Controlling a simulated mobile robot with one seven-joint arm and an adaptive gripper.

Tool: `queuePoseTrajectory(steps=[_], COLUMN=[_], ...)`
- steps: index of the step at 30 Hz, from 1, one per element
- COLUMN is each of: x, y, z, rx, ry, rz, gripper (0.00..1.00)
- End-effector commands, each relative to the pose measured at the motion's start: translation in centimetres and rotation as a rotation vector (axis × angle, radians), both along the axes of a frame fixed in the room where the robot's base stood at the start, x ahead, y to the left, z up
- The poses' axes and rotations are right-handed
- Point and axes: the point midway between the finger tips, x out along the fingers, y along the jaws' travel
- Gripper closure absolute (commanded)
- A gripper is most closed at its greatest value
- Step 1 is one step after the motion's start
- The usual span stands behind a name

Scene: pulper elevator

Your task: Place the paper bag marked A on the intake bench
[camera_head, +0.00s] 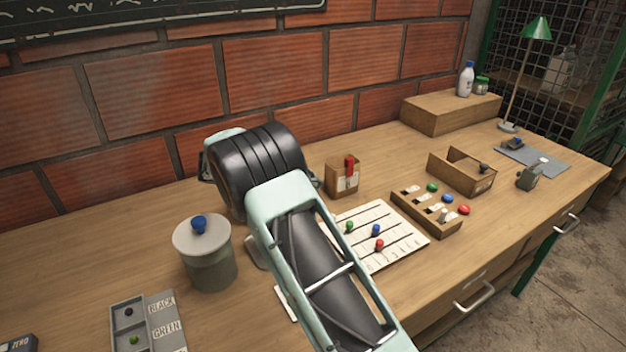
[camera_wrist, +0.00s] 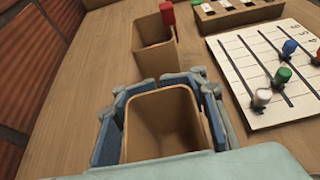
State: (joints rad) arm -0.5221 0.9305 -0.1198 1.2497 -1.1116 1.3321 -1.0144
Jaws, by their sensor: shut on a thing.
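In the wrist view my gripper (camera_wrist: 160,108) is shut on a brown open-topped paper bag (camera_wrist: 165,135), with blue finger pads on both sides of it. The bag is upright and looks empty. No letter shows on it from above, so I cannot tell whether it is marked A. In the head view my arm hides the held bag and most of the gripper. A second brown bag (camera_head: 340,184) with a pale label and a red item in it stands on the wooden bench (camera_head: 90,258). It also shows in the wrist view (camera_wrist: 155,60), just beyond the held bag.
A white lined board (camera_head: 405,235) with coloured pegs and a wooden rack (camera_head: 425,212) lie right of my arm. A lidded grey jar (camera_head: 209,262) and a labelled tray (camera_head: 165,322) stand left. An open box (camera_head: 462,172) and raised wooden block (camera_head: 450,112) are farther right.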

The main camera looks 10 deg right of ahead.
Motion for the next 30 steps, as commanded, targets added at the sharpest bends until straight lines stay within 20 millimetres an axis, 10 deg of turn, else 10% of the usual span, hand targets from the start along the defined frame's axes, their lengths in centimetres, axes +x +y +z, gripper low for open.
queuePoseTrajectory(steps=[11, 12, 20, 30], x=[0.03, 0.04, 0.04, 0.04], y=[0.0, 0.01, 0.01, 0.0], z=[-0.57, -0.64, -0.58, -0.34], rx=[0.001, 0.001, 0.001, 0.001], ry=[-0.001, -0.002, -0.002, -0.002], rz=[0.001, 0.0, 0.0, 0.0], gripper=[1.0, 0.74, 0.45, 0.42])
